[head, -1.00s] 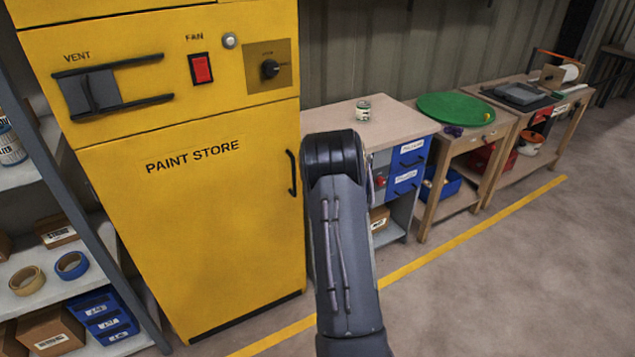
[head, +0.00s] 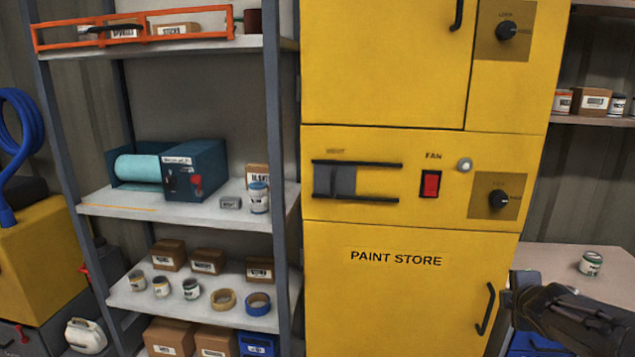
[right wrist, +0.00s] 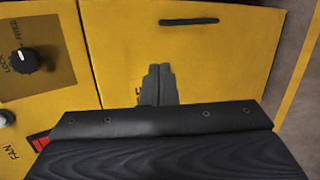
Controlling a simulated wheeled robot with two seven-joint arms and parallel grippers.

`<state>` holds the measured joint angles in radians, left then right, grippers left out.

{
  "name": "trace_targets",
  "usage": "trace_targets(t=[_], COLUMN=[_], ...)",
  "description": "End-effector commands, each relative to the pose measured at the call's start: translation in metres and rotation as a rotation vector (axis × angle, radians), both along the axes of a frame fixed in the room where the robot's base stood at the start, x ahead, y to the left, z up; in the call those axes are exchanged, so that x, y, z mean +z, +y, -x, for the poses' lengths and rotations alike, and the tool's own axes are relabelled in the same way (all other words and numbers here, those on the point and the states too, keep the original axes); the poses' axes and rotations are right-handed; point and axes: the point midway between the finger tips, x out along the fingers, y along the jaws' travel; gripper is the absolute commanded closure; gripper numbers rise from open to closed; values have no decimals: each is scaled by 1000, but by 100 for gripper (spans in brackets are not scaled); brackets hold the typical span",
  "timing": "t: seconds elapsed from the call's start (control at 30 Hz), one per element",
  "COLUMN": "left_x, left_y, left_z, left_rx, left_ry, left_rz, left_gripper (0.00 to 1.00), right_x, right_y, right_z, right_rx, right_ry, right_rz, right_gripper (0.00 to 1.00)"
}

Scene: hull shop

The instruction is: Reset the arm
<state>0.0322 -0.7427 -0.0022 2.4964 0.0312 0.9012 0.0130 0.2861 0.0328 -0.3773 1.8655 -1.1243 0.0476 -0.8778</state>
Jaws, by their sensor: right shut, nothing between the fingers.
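Part of my right arm (head: 575,315) shows at the lower right of the head view, just right of the yellow cabinet's door handle (head: 487,308). I cannot make out its fingers there. In the right wrist view my right gripper (right wrist: 158,70) is shut and empty. Its fingertips are in front of the yellow door (right wrist: 215,65) and hide most of the lettering. A gap to the door cannot be judged. The door handle (right wrist: 188,21) lies beyond the fingertips. My left gripper is not in view.
The yellow paint store cabinet (head: 400,290) stands shut, with a vent slider (head: 335,181), red fan switch (head: 430,184) and knob (head: 495,199). A loaded shelf rack (head: 285,180) stands left of it. A bench (head: 545,257) with a can (head: 590,263) is at right.

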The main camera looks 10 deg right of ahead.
Motion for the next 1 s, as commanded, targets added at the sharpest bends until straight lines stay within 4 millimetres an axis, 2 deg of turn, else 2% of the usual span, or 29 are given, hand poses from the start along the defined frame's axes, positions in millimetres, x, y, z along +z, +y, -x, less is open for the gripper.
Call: trace_targets(t=[0.03,0.07,0.2,0.3,0.4,0.5,0.6,0.7,1.0], left_x=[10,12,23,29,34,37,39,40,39], left_y=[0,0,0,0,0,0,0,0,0], left_z=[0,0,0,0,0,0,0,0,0], left_rx=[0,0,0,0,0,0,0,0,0], left_ry=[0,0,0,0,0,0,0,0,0], left_rz=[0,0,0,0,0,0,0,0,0], left_gripper=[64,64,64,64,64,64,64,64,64], right_x=[19,22,22,16,10,4,0,-2,-3], right_y=[33,53,148,212,268,308,334,345,347], right_z=[17,28,79,117,153,183,204,214,215], right_rx=[-102,-167,-405,-537,-647,-735,-795,-826,-833], right_ry=[-78,-112,-157,-110,-28,60,127,162,169], right_rz=[-187,-309,-804,-1084,-1292,-1431,-1511,-1548,-1554], right_gripper=[100,100,100,100,100,100,100,100,100])
